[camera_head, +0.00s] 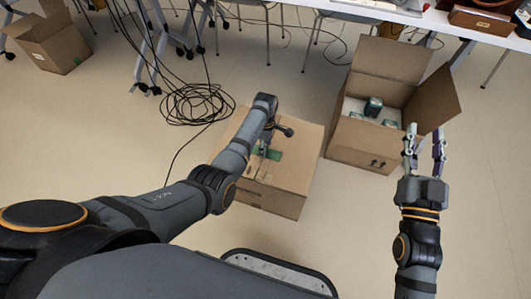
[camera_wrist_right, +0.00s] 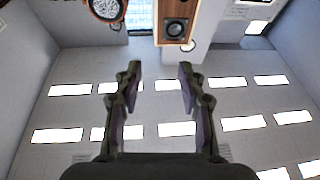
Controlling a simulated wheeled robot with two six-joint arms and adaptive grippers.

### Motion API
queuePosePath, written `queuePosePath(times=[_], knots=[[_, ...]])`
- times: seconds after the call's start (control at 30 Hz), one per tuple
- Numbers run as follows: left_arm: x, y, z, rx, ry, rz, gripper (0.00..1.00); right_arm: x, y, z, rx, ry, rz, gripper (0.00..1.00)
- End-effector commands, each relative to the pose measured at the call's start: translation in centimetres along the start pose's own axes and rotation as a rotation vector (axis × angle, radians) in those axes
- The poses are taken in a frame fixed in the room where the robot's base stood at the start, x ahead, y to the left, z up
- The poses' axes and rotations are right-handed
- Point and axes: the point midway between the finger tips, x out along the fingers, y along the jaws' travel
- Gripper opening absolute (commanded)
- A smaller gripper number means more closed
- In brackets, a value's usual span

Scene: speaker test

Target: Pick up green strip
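A green strip (camera_head: 273,154) lies on the top of a closed cardboard box (camera_head: 287,181) in the middle of the head view. My left gripper (camera_head: 265,147) is over the box top, right at the strip and partly covering it. Its fingers are small and partly hidden by the wrist, so I cannot tell whether they touch or grip the strip. My right gripper (camera_head: 425,138) points up, away from the strip, beside the open box. In the right wrist view my right gripper (camera_wrist_right: 158,78) is open, with nothing between its fingers.
An open cardboard box (camera_head: 352,142) holds several dark green and white items, close to my right gripper. Black cables (camera_head: 197,103) lie coiled on the floor. A white table (camera_head: 390,12) runs along the back. Another box (camera_head: 52,45) stands far left.

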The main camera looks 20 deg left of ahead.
Motion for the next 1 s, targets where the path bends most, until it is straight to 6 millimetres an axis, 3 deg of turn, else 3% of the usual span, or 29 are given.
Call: queuePosePath(times=[0.2, 0.43, 0.73, 1.0], knots=[[0.6, 0.0, 0.0, 0.0, 0.0, -0.001, 0.53, 0.3, -0.1, -2.8, -0.01, 0.118, -0.002, 0.4], [0.5, 0.0, 0.0, 0.0, 0.0, -0.001, 0.53, 0.3, -0.1, -3.0, -0.01, 0.125, -0.002, 0.4], [0.5, 0.0, 0.0, 0.0, 0.0, -0.001, 0.15, 0.3, 0.0, -3.0, -0.01, 0.123, -0.002, 0.4], [0.5, 0.0, 0.0, 0.0, 0.0, -0.001, 0.15, 0.3, 0.0, -3.0, -0.01, 0.123, -0.002, 0.4]])
